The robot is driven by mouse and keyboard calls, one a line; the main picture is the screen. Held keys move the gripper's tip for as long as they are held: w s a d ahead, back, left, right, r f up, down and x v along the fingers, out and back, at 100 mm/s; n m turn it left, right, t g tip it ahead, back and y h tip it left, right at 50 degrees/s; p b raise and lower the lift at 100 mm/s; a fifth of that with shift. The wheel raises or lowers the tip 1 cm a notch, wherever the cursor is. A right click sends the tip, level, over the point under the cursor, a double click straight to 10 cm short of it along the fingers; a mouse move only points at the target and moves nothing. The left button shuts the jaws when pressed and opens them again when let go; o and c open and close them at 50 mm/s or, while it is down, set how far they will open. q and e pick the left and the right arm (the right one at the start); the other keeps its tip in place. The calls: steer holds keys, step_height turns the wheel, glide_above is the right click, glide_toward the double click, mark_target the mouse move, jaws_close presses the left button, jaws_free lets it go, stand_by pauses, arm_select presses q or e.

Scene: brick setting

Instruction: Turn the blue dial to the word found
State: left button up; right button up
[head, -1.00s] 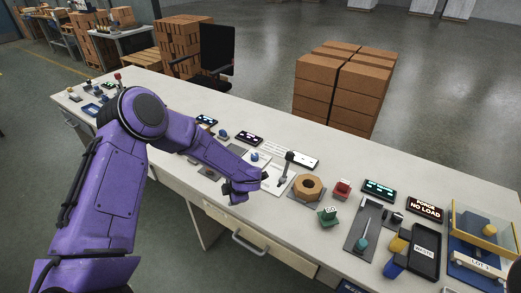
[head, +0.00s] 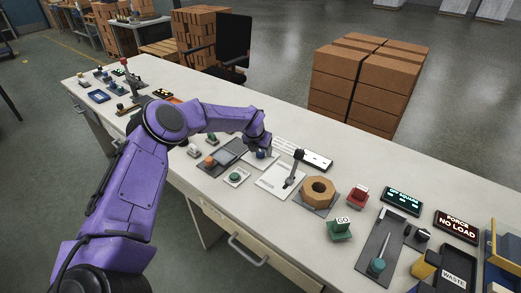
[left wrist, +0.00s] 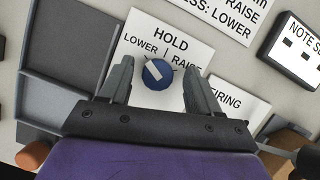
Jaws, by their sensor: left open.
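The round blue dial (left wrist: 157,80) has a white pointer bar that slants up and to the left in the left wrist view. It sits on a white card (left wrist: 170,35) printed HOLD at the top and LOWER / RAISE below; I see no word "found". In the head view the dial (head: 262,154) is partly hidden under my left gripper (head: 258,148). My left gripper (left wrist: 158,68) is open, with one finger on each side of the dial. Whether the fingers touch it, I cannot tell. My right gripper is not in view.
A lever (head: 293,168) on a plate marked FIRING stands just right of the dial. A wooden octagonal block (head: 319,191) sits beyond it. A grey tray (left wrist: 60,60) lies left of the dial. A printed card and a black display (head: 317,160) lie behind.

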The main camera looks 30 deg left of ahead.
arm_select(q)
steer(key=shift+w+a+f, duration=0.1)
steer(key=shift+w+f, duration=0.05)
steer(key=shift+f, duration=0.15)
steer(key=shift+s+r, duration=0.25)
steer(key=shift+s, duration=0.1)
steer(key=shift+c, duration=0.4)
steer(key=shift+w+f, duration=0.1)
steer(key=c, duration=1)
